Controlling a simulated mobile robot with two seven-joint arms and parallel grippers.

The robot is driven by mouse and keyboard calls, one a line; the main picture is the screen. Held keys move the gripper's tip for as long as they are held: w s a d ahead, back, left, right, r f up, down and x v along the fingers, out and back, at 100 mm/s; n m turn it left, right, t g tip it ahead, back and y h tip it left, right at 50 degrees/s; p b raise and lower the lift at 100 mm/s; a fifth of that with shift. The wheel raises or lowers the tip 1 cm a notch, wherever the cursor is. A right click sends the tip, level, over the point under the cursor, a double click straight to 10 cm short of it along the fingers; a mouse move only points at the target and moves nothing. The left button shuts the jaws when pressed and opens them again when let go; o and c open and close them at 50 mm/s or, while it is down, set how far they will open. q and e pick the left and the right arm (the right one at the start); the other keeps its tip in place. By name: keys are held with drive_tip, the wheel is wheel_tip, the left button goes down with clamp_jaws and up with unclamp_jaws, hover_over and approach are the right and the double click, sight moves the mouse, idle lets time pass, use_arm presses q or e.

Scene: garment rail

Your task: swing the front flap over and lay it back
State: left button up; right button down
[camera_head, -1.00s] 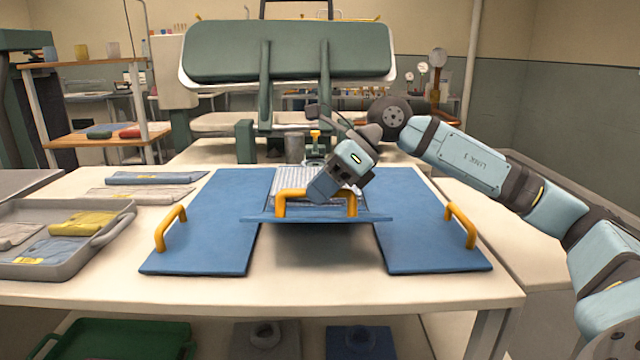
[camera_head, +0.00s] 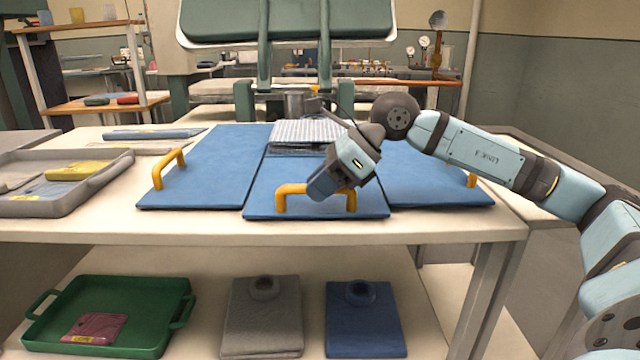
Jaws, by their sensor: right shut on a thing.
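The blue folding board lies on the cream table. Its front flap (camera_head: 315,206) lies about level with the side panels, at the table's front edge. An orange handle (camera_head: 282,197) stands on the flap. My right gripper (camera_head: 330,190) reaches down from the right and is shut on this handle, hiding part of it. The left panel (camera_head: 210,165) and right panel (camera_head: 430,180) lie flat, each with an orange handle. A pale checked folded garment (camera_head: 308,132) shows behind the flap at the board's middle. My left gripper is out of view.
A grey tray (camera_head: 75,203) with folded garments stands at the left of the table (camera_head: 90,238). Behind the board stands a green padded press (camera_head: 290,20). The lower shelf holds a green tray (camera_head: 110,290), a grey garment (camera_head: 262,320) and a blue one (camera_head: 362,320).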

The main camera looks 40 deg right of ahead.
drive_tip(key=shift+s+a+f, duration=0.15)
drive_tip(key=shift+a+f, duration=0.05)
drive_tip(key=shift+f, duration=0.25)
drive_tip(key=c, duration=1.1)
unclamp_jaws()
drive_tip(key=shift+o, duration=0.2)
drive_tip(key=shift+r, duration=0.1)
drive_tip(key=shift+s+d+r, duration=0.1)
drive_tip(key=shift+d+r, duration=0.2)
drive_tip(key=shift+r, duration=0.05)
drive_tip(key=v, duration=0.6)
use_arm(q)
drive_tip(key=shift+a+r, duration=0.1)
use_arm(e)
drive_tip(key=v, duration=0.7)
